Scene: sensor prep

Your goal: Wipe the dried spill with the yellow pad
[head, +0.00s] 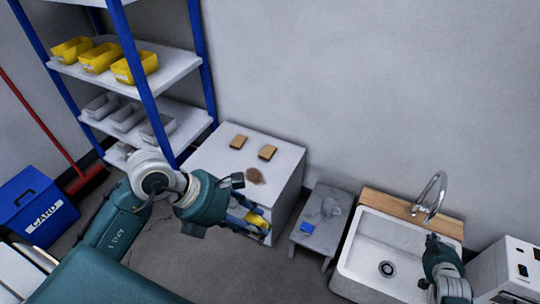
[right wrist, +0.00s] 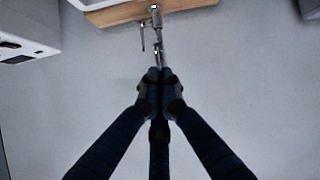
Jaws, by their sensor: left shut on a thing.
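The yellow pad (head: 257,221) is between the fingers of my left gripper (head: 252,216), which is shut on it. My fingers partly cover the pad. In the head view they appear in front of the white cabinet (head: 210,158), near its lower right front corner. A brown dried spill (head: 255,176) lies on the cabinet top, above and apart from the pad in the picture. My right gripper (head: 432,241) is over the right side of the sink. In the right wrist view its fingertips (right wrist: 160,76) are together with nothing seen between them.
Two tan blocks (head: 238,142) (head: 268,152) lie behind the spill. A grey stool (head: 327,205) holds a blue pad (head: 307,228). The sink (head: 362,240) has a tall tap (head: 432,190). A blue-posted shelf (head: 170,68) with yellow bins (head: 100,58) stands at left.

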